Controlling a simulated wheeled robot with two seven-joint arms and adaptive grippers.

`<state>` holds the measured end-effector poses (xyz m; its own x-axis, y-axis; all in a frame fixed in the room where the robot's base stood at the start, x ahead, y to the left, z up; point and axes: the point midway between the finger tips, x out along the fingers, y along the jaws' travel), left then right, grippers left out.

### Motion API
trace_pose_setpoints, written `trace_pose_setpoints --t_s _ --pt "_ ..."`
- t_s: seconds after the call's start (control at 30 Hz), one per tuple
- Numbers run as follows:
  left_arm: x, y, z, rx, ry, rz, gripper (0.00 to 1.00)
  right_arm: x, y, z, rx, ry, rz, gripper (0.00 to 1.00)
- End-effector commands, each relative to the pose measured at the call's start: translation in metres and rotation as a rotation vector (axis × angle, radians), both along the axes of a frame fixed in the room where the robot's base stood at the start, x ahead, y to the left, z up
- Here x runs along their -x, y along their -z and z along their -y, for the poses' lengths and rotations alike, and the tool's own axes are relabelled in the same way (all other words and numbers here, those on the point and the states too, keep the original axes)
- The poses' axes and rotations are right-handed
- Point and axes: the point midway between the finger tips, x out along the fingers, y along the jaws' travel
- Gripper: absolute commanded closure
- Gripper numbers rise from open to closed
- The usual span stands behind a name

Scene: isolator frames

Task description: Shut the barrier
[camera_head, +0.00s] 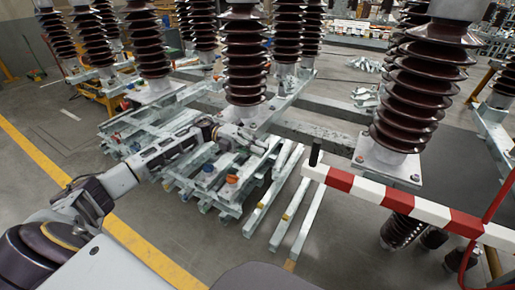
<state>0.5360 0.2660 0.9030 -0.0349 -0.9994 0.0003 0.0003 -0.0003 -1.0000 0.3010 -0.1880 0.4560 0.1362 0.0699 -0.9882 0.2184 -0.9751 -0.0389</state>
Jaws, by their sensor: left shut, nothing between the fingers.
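The barrier (433,212) is a bar with red and white stripes at the lower right. It runs from a free end near the middle of the picture to the right edge, slanting nearer to me. A short black upright handle (315,152) stands at its free end. My left gripper (258,144) reaches in from the left over grey metal beams. It is shut and empty, to the left of the handle and apart from it. My right gripper is not in view.
Tall brown ribbed insulators (244,55) stand on grey steel frames ahead. Stacked metal beams (195,185) lie below my left arm. A thin red post (492,205) rises at the right edge. Clear grey floor with a yellow line (60,163) lies at left.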

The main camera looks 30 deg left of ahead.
Motion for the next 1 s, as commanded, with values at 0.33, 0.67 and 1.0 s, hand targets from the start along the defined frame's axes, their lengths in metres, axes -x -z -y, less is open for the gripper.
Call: trace_pose_setpoints --t_s 0.33,0.67,1.0 --pt "0.002 0.0 0.046 0.001 0.002 0.001 1.0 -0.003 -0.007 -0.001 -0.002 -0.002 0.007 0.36" --pt "0.003 0.0 0.089 0.001 0.001 0.001 1.0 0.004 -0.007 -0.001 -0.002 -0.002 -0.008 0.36" --pt "0.004 0.0 0.114 -0.001 -0.001 0.0 1.0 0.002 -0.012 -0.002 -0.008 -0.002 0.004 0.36"
